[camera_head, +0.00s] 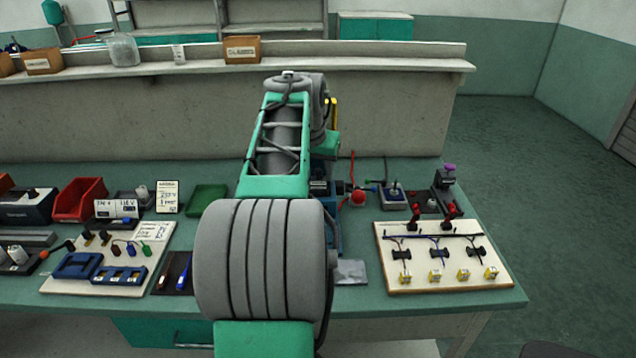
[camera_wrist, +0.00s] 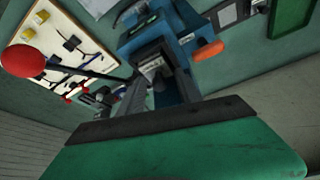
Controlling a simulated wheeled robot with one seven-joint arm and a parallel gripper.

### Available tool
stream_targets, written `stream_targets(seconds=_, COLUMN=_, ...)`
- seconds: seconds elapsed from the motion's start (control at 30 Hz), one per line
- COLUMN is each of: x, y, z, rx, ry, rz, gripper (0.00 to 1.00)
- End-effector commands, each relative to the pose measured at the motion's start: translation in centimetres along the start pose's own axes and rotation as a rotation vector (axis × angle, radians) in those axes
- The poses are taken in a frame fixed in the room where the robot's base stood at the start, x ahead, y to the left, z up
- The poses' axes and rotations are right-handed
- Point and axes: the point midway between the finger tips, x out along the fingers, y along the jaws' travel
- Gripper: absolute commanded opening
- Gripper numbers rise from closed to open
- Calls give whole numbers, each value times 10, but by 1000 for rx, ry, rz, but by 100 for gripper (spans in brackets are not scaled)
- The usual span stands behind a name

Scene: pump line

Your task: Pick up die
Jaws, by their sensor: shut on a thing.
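My gripper (camera_wrist: 158,82) shows in the wrist view, its two dark fingers reaching toward a blue bench tool (camera_wrist: 150,45). The fingers are closed around a small grey metal piece, which I take to be the die (camera_wrist: 150,67). It sits at the opening of the blue tool, and I cannot tell whether it still touches it. Much of the die is hidden by the fingers. In the head view my arm covers the gripper and die. Part of the blue tool (camera_head: 336,234) shows just right of my arm.
A lever with a red ball (camera_wrist: 22,60) reaches close to my gripper; the ball (camera_head: 358,198) also shows in the head view. A board with switches and wires (camera_head: 437,284) lies to the right. A green tray (camera_head: 208,198) and red bin (camera_head: 80,200) are left.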

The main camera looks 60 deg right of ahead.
Motion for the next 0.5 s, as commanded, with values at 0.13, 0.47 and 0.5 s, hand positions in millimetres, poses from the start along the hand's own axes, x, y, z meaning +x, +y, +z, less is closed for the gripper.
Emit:
stream_targets(seconds=0.13, x=0, y=0, z=0, rx=0, ry=0, rz=0, gripper=14)
stream_targets(seconds=0.47, x=0, y=0, z=0, rx=0, ry=0, rz=0, gripper=0)
stream_targets(seconds=0.5, x=-1, y=0, z=0, rx=0, ry=2, rz=0, gripper=0)
